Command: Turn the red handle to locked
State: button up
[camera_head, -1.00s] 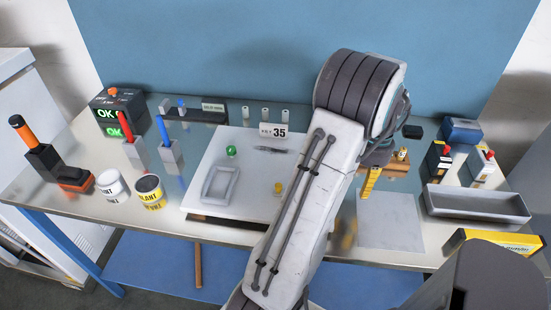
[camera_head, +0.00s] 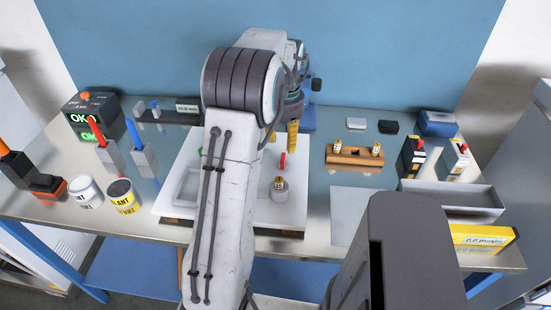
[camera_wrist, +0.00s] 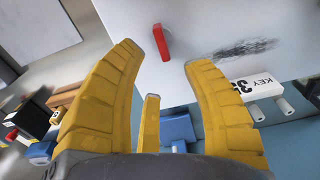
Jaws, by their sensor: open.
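A small red upright piece (camera_head: 283,160) stands on the white board (camera_head: 300,212), just below my gripper (camera_head: 293,138) in the head view. In the wrist view the red piece (camera_wrist: 161,42) lies ahead of my gripper (camera_wrist: 165,60), beyond the fingertips and apart from them. My yellow fingers are spread open and empty. A second red stick-like handle (camera_head: 96,131) stands in a grey block at the left of the bench, beside a blue one (camera_head: 134,133). I cannot tell a locked mark on either. My arm hides part of the board.
A brass-topped grey cylinder (camera_head: 280,188) stands on the board near the red piece. A wooden holder (camera_head: 343,160) is to the right, then boxes with red tops (camera_head: 412,157) and a grey tray (camera_head: 450,201). A blue wall (camera_head: 400,50) is behind.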

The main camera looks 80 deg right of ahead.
aim_at(284, 159)
jog(key=shift+a+f, duration=0.1)
jog(key=shift+a, duration=0.3)
jog(key=shift+f, duration=3.6)
jog(key=shift+c, duration=0.2)
grip_shut()
